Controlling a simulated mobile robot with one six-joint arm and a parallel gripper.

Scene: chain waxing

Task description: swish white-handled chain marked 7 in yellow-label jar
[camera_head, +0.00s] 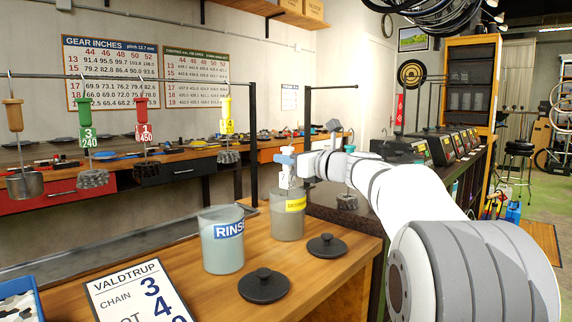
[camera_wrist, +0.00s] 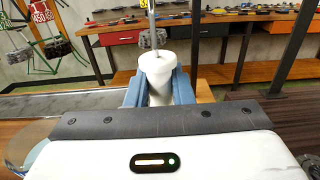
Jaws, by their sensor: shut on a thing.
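My gripper (camera_head: 287,160) is shut on the white handle, which shows between the blue fingers in the wrist view (camera_wrist: 158,66). A white tag marked 7 (camera_head: 284,180) hangs just below the fingers, over the mouth of the yellow-label jar (camera_head: 287,226). The jar is grey and stands open on the wooden bench. The chain under the tag cannot be seen in the head view; the jar wall hides whatever is inside. The label's words are too small to read surely.
An open jar marked RINSE (camera_head: 222,252) stands to the left. Two dark lids (camera_head: 263,286) (camera_head: 326,246) and a VALDTRUP card (camera_head: 135,292) lie on the bench. Other chains with orange, green-tagged, red and yellow handles (camera_head: 227,108) hang from a rail at the left.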

